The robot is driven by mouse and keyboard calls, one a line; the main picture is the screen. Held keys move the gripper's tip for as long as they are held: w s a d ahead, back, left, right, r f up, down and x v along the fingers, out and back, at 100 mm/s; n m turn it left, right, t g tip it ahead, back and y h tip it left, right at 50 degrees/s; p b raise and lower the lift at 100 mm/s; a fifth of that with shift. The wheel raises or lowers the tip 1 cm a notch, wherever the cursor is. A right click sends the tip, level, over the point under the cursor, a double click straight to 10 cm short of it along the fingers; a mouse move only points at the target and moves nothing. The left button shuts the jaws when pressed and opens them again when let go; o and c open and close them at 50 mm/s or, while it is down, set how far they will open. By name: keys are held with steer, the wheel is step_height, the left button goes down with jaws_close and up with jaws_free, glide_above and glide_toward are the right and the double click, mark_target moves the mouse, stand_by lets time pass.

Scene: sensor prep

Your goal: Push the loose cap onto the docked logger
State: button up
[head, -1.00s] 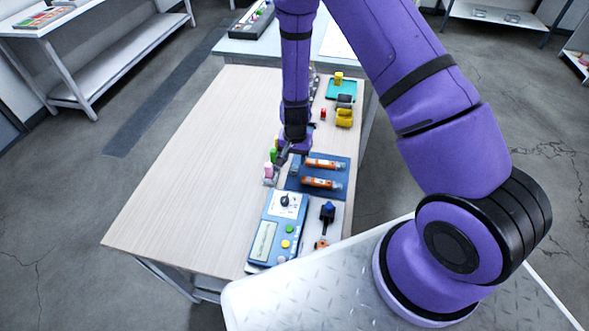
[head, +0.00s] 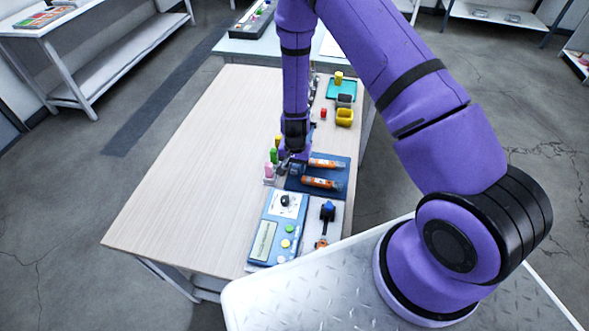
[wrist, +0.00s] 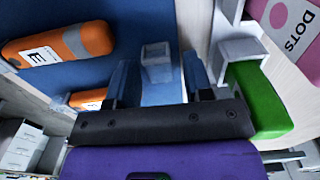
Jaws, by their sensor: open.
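A small pale grey block that looks like the loose cap (wrist: 157,58) lies over the blue mat (wrist: 105,25). My gripper (wrist: 161,75) is open, with one finger on each side of the block; I cannot tell whether they touch it. In the head view my gripper (head: 289,164) is low at the mat's left edge, and the arm partly hides the spot. Coloured loggers stand in a row left of the mat: pink (head: 269,172), green (head: 273,155) and yellow (head: 277,140). The green logger (wrist: 258,100) has a grey end piece and is close to my right finger.
Two orange loggers (head: 322,183) lie on the mat, right of my gripper. A blue control box (head: 266,240) and a plate with a blue-topped lever (head: 328,211) are nearer. A teal tray (head: 331,95) and a yellow holder (head: 345,117) are farther. The table's left side (head: 190,165) is clear.

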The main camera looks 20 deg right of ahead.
steer(key=c, duration=0.7)
steer(key=shift+r, duration=2.5)
steer(key=shift+s, duration=0.1)
